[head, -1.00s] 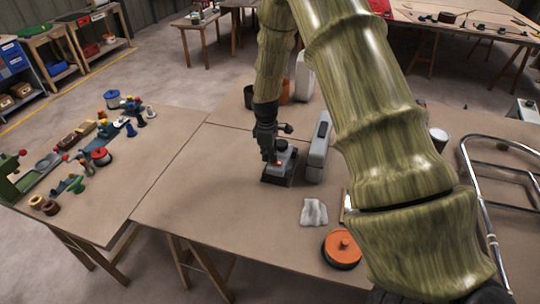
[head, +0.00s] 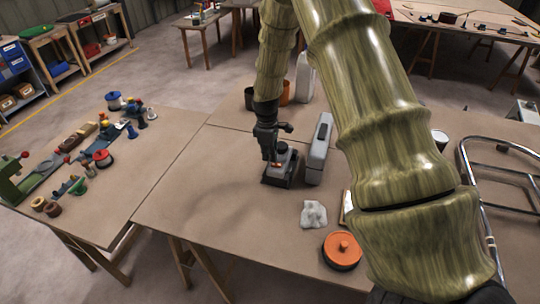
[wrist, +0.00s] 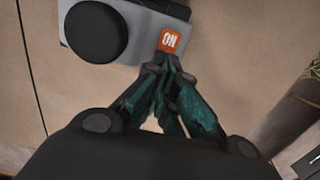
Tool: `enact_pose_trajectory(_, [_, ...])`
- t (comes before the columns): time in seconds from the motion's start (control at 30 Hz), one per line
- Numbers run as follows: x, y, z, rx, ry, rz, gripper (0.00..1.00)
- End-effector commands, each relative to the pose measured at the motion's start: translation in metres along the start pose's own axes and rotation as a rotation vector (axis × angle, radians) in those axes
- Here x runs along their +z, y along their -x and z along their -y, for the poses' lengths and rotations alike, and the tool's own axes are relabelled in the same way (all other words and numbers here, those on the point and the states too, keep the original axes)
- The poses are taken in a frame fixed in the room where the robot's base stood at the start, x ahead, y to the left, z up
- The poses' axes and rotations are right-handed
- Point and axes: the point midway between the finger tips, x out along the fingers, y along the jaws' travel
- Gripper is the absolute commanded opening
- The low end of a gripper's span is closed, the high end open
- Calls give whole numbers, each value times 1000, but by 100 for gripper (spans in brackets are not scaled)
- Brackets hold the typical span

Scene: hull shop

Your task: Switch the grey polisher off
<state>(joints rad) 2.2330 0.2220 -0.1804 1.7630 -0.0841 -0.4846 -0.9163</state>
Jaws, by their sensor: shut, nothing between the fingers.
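The grey polisher (head: 279,172) stands on the brown table, left of a grey upright case. In the wrist view the polisher body (wrist: 138,22) fills the top, with a round black knob (wrist: 95,30) and an orange switch (wrist: 170,40) whose lettering reads ON, upside down. My gripper (head: 274,159) points down over the polisher. It also shows in the wrist view (wrist: 160,64), its fingers together and empty, with the tips right at the near edge of the orange switch. I cannot tell whether the tips touch it. The polisher's underside is hidden.
The grey case (head: 319,150) stands close on the polisher's right. A crumpled white cloth (head: 313,214) and an orange-topped disc (head: 342,250) lie nearer. A chrome tubular frame (head: 470,190) is at right. The table left of the polisher is clear.

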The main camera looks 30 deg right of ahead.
Motion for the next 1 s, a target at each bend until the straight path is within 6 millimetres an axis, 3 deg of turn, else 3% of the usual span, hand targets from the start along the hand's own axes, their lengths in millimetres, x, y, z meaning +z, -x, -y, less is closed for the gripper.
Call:
enact_pose_trajectory(0.57, [-5, 47, 0, 1, 1, -2, 0])
enact_pose_trajectory(1.0, [-10, 102, 0, 2, 2, -2, 0])
